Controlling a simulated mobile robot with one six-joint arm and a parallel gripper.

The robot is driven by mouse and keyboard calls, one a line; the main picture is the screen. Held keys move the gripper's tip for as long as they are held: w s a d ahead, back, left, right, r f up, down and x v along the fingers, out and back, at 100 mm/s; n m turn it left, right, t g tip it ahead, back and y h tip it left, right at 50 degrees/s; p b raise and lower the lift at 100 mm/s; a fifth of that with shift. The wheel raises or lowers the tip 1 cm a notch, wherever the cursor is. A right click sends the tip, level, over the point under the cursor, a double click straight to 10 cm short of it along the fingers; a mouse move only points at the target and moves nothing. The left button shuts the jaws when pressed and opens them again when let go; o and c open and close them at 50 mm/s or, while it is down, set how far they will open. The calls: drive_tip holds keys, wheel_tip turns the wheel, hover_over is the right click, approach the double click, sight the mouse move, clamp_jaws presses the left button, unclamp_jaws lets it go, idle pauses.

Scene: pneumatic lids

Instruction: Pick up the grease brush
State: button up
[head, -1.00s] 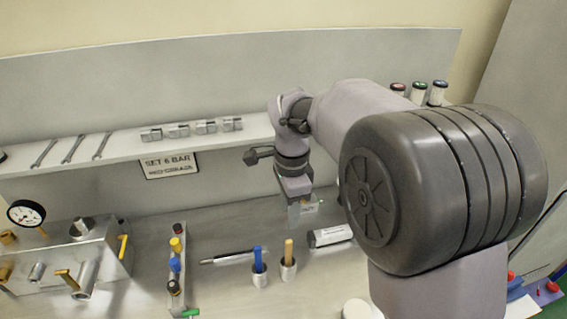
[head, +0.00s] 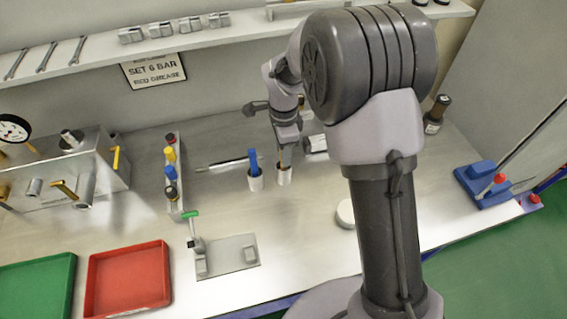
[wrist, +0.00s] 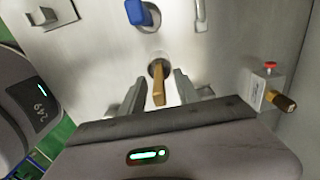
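A tan wooden handle (wrist: 158,93), which I take for the grease brush, stands up from a small light cup (head: 284,177) on the metal bench. Its lower end is hidden in the cup. My gripper (head: 285,150) is right above this cup and mostly covers the handle in the head view. In the wrist view my gripper (wrist: 157,86) is open, with one finger on each side of the handle and gaps between. I cannot tell how far down the fingers reach along it.
A blue-handled tool (head: 252,160) stands in another cup (head: 255,181) just left. A white round object (head: 346,214) sits front right. Red (head: 128,279) and green (head: 38,287) trays lie front left.

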clamp_jaws()
